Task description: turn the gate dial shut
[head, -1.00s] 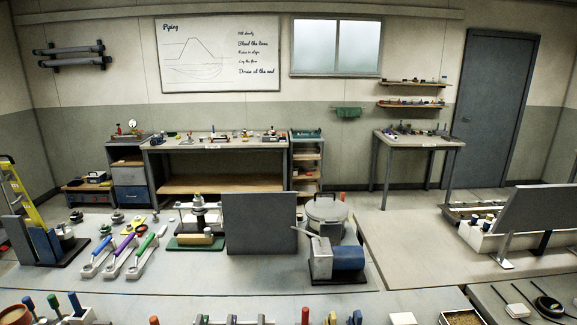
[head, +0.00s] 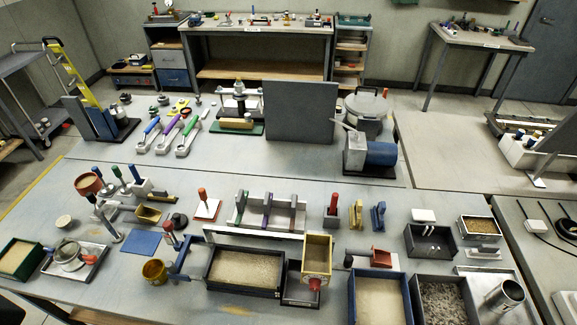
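No part is labelled as the gate dial. A small red round knob (head: 314,284) on the front of a tan open-topped box (head: 317,240) looks most like a dial; its setting is too small to read. The tan box stands at the right end of a long dark tray of sand (head: 277,292) on the near table. A small dark bin (head: 298,301) sits under or beside it; I cannot tell which. Neither of my grippers is in view, and nothing touches the knob.
The near table (head: 225,309) is crowded. A blue sand-filled box (head: 353,300) and a gravel box (head: 413,290) stand right of the tan box. A blue bracket (head: 184,257) and yellow cup (head: 154,271) are left. A grey panel (head: 300,112) stands on the table behind.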

